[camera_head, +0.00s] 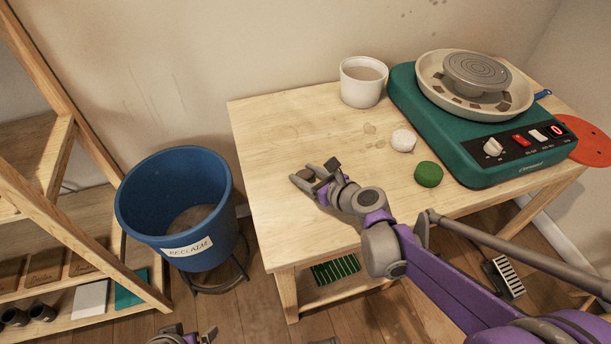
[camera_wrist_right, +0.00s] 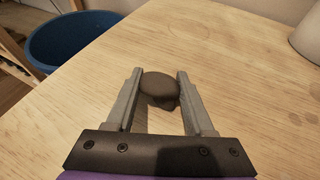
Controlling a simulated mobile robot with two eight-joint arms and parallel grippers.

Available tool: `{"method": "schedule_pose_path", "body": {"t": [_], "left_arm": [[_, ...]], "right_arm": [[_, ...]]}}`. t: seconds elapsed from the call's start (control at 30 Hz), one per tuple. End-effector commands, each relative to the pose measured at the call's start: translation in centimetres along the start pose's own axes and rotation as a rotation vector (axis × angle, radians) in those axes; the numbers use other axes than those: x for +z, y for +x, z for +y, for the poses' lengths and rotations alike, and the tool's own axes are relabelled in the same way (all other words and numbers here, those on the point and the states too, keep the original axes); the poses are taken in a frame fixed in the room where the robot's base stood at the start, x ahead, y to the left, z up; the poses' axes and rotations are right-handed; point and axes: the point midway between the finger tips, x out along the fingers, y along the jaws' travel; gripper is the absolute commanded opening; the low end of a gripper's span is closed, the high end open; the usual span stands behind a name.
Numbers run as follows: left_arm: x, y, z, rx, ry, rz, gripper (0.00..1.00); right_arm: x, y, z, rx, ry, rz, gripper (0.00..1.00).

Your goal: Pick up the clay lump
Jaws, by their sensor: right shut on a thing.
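The clay lump (camera_wrist_right: 160,84) is a small grey-brown, rounded piece between the two fingers of my right gripper (camera_wrist_right: 158,92) in the right wrist view. In the head view the right gripper (camera_head: 312,175) is over the left part of the wooden table, and the dark lump (camera_head: 308,174) shows small between its fingers. The fingers are shut on the lump. I cannot tell whether it touches the tabletop or hangs just above it. My left gripper (camera_head: 182,336) shows only in part at the bottom edge; its fingers are not clear.
A white cup (camera_head: 363,82), a white lump (camera_head: 403,140) and a green round piece (camera_head: 428,174) stand on the table (camera_head: 275,125). A teal pottery wheel (camera_head: 450,140) fills its right side. A blue reclaim bucket (camera_head: 135,212) stands left of the table, beside wooden shelves (camera_head: 85,245).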

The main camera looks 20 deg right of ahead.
Motion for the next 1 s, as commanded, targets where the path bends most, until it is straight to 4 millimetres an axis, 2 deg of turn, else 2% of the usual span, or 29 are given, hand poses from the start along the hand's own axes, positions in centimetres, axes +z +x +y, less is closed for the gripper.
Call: {"method": "schedule_pose_path", "body": {"t": [0.27, 0.37, 0.7, 0.83, 1.0], "left_arm": [[0.0, 0.0, 0.0, 0.000, 0.000, 0.000, 1.00], [-0.1, -0.4, 0.0, 0.000, 0.000, 0.001, 1.00], [-0.8, -3.3, 0.0, 0.000, 0.000, 0.010, 1.00], [-1.0, -3.9, 0.0, 0.000, 0.000, 0.012, 1.00], [-1.1, -4.2, 0.0, 0.000, 0.000, 0.013, 1.00]], "right_arm": [[0.1, 0.0, 0.0, 0.000, 0.000, 0.000, 0.00], [0.8, -0.3, 0.0, 0.000, 0.000, 0.000, 0.00], [6.9, -2.9, 0.0, 0.000, 0.000, 0.000, 0.00], [8.5, -3.6, 0.0, 0.000, 0.000, 0.001, 0.00], [9.3, -3.8, 0.0, 0.000, 0.000, 0.001, 0.00]]}}
